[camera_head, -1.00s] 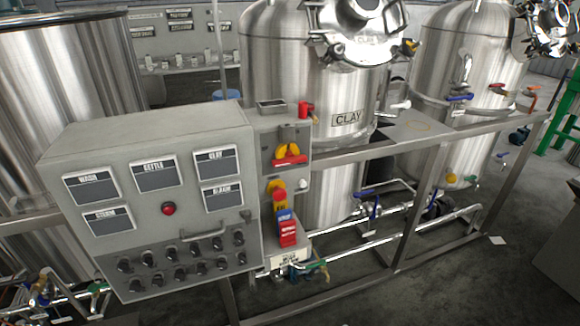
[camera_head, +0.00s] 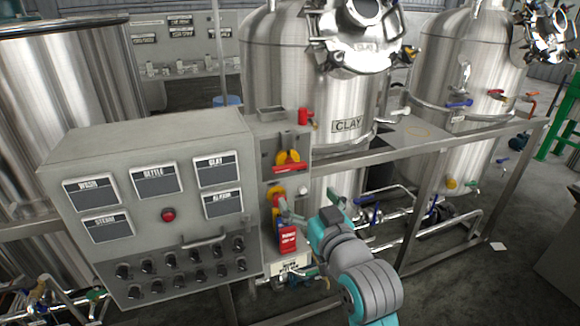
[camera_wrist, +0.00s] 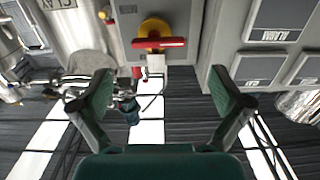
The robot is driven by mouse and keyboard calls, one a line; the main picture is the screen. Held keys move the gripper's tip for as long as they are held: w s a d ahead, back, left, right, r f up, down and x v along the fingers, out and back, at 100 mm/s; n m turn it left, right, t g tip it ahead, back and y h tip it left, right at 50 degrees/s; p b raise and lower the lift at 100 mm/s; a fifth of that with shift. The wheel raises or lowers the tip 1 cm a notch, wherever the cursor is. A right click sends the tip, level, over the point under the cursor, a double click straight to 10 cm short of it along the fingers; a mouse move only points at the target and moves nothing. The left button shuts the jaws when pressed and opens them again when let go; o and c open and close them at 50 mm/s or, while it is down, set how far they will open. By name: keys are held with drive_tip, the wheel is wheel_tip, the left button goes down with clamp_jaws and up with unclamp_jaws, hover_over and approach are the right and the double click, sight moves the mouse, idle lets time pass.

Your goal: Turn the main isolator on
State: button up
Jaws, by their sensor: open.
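The main isolator (camera_head: 288,163) is a red bar handle on a yellow disc, on a grey box at the right side of the control cabinet. Its red bar lies roughly level. In the wrist view the isolator (camera_wrist: 158,43) shows beyond the fingers, centred between them, with the bar running across the picture. My gripper (camera_head: 290,212) is below the isolator in the head view, in front of the lower red and yellow parts. In the wrist view my gripper (camera_wrist: 160,76) is open and empty, its two green fingers wide apart. It appears clear of the handle.
The cabinet (camera_head: 155,205) with labels, a red lamp and several black knobs stands left of the isolator. Below the isolator are a yellow and red button (camera_head: 275,195) and a red tag (camera_head: 287,240). A steel frame rail (camera_head: 380,150) and the CLAY tank (camera_head: 345,100) are at right.

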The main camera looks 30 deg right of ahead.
sight(291, 168)
drive_tip(key=w, duration=0.3)
drive_tip(key=w+d+r, duration=0.1)
drive_tip(key=w, duration=0.3)
drive_tip(key=w+d, duration=0.1)
drive_tip(key=w, duration=0.3)
drive_tip(key=shift+d+r, duration=0.1)
drive_tip(key=shift+r, duration=0.1)
drive_tip(key=shift+c, duration=0.3)
drive_tip(key=c, duration=0.8)
